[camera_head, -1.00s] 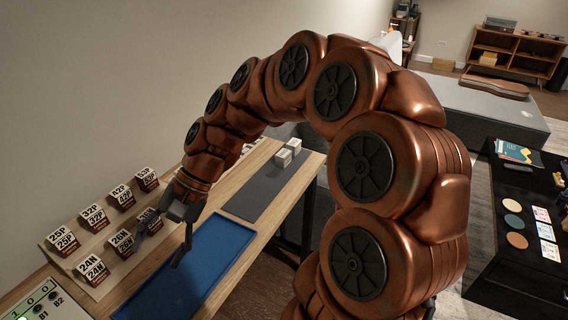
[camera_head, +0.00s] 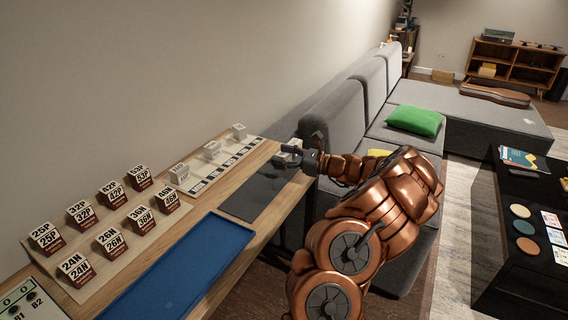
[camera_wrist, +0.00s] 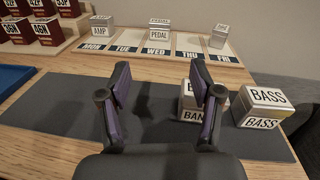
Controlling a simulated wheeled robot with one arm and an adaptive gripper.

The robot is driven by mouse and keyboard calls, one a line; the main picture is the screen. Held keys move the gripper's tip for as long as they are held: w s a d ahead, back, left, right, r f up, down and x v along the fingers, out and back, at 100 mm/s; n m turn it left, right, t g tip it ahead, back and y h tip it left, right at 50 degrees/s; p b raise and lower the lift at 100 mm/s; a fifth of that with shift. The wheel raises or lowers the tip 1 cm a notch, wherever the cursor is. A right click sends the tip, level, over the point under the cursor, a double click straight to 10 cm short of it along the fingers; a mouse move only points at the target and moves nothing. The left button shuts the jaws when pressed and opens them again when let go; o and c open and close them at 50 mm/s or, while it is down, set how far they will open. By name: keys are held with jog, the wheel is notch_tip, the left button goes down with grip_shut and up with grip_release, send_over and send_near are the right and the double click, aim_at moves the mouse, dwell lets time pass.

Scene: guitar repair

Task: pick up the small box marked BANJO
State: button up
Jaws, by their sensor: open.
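The small white box marked BANJO (camera_wrist: 187,103) stands on the dark grey mat (camera_wrist: 60,110) in the wrist view. Its label reads "BAN", and the rest is hidden behind my right finger. My gripper (camera_wrist: 160,82) is open and empty, its fingers pointing toward the board at the back. The box lies beyond and partly behind the right finger, not centred between the fingers. In the head view my gripper (camera_head: 291,155) is over the mat's far end and covers most of the boxes there.
A white box marked BASS (camera_wrist: 262,106) stands close right of the BANJO box. A weekday board (camera_wrist: 130,49) at the back holds boxes marked AMP (camera_wrist: 102,29) and PEDAL (camera_wrist: 159,32), plus another. A blue tray (camera_head: 170,275) and red-and-white string boxes (camera_head: 108,243) lie nearer. A sofa (camera_head: 345,115) borders the table.

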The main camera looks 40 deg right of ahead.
aim_at(289, 156)
jog(key=s+d+f+m, duration=0.1)
jog(key=d, duration=0.1)
jog(key=d+f+h, duration=0.1)
jog(key=s+d+f+m+t+h, duration=0.1)
jog(key=d, duration=0.1)
jog(key=shift+s+d+f+m, duration=0.1)
jog(key=shift+s+d+m, duration=0.2)
jog(key=shift+d, duration=0.05)
jog(key=shift+w+d, duration=0.1)
jog(key=shift+x, duration=3.7)
jog(key=shift+d, duration=0.15)
jog(key=shift+c, duration=0.3)
jog(key=c, duration=0.8)
jog(key=shift+r, duration=0.2)
